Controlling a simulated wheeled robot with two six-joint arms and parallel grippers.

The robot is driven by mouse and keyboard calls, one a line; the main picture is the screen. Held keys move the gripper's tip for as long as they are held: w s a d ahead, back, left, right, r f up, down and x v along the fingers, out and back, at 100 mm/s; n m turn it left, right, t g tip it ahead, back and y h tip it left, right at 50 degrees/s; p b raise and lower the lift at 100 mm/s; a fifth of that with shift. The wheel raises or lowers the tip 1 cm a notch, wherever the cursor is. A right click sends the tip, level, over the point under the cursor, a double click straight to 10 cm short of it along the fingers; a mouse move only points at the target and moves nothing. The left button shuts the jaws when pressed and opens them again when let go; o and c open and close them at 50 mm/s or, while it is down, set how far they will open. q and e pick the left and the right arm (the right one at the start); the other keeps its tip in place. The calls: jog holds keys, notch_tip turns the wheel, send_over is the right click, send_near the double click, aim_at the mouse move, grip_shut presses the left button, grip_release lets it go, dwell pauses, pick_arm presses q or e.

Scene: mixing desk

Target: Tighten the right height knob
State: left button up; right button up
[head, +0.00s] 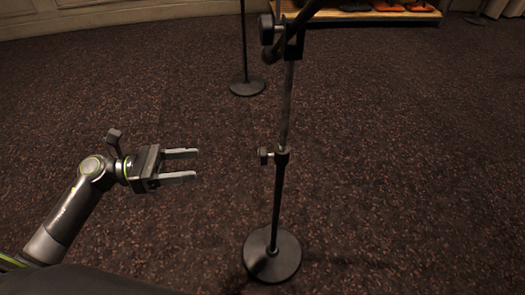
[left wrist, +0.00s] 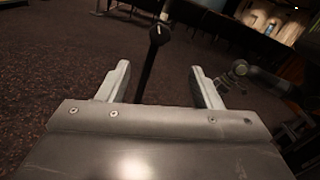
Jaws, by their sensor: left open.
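A black microphone stand (head: 279,200) stands upright in the middle of the head view. Its height knob (head: 263,156) sticks out to the left at the collar of the tube. My left gripper (head: 197,165) is open and empty, left of this knob at about the same picture height and apart from it. In the left wrist view, a dark pole (left wrist: 148,68) shows between the open fingers of the left gripper (left wrist: 160,66), beyond their tips. A small dark knob-like part (left wrist: 163,19) shows on it.
The near stand has a round base (head: 272,262) and an upper clamp knob (head: 267,28). A second stand (head: 246,88) stands farther back. A wooden shelf (head: 365,15) is at the top right. The dark carpet is otherwise mostly clear.

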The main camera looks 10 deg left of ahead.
aim_at(262, 156)
pick_arm(q)
jog(key=shift+p+x, duration=0.5)
jog(key=shift+x, duration=8.15)
pick_arm(e)
jog(key=shift+d+f, duration=0.15)
jog(key=shift+f, duration=0.3)
pick_arm(q)
jog(key=c, duration=1)
jog(key=shift+f, duration=0.1)
jog(key=m+b, duration=0.1)
jog(key=b, duration=0.1)
jog(key=m+b, duration=0.1)
jog(key=b, duration=0.2)
jog(key=shift+f+m, duration=0.2)
jog(key=shift+m, duration=0.2)
jog(key=shift+r+m+b, duration=0.2)
jog(key=shift+m+b, duration=0.6)
jog(key=shift+b, duration=0.25)
jog(key=shift+r+m+b, duration=0.1)
jog(key=shift+m+b, duration=0.4)
jog(key=shift+b, duration=0.3)
pick_arm(e)
jog(key=w+d+r+t+h, duration=0.1)
jog(key=w+r+t, duration=0.7)
jog(key=r, duration=0.3)
jog(key=w+r+n+t+h, duration=0.1)
jog(key=w+r+t, duration=0.6)
jog(key=r, duration=0.4)
jog(key=shift+w+d+t, duration=0.35)
jog(key=shift+t, duration=0.05)
